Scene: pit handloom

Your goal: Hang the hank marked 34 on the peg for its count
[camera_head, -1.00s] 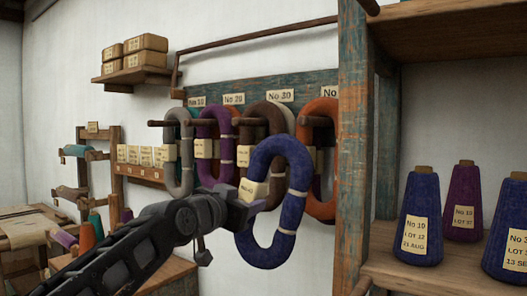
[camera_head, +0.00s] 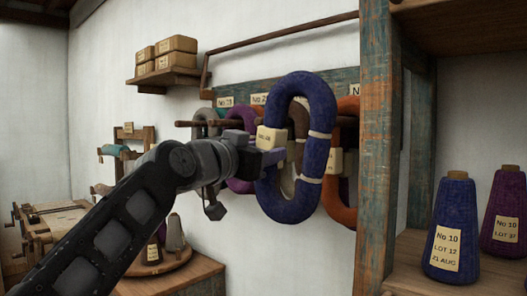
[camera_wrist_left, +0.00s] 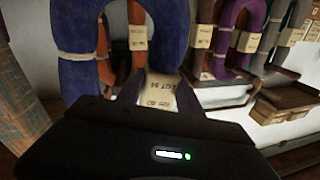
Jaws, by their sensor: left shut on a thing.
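The dark blue hank (camera_head: 272,190) hangs upright in my left gripper (camera_head: 262,155), which is shut on it at its paper tag (camera_head: 270,139). In the left wrist view the tag (camera_wrist_left: 161,93) seems to read LOT 34 and a number like 40. The hank is in front of the peg board (camera_head: 238,95), which shows count labels 10 and part of 20. It hides other labels. At the right, a label beginning with N (camera_head: 355,89) is cut off by the post. I cannot tell how far the hank is from the pegs. My right gripper is out of view.
Grey (camera_head: 205,125), purple (camera_head: 241,118), brown and orange (camera_head: 343,214) hanks hang behind the blue one. A worn wooden post (camera_head: 376,150) stands close to its right. Beyond it are blue (camera_head: 453,225) and purple yarn cones on a shelf.

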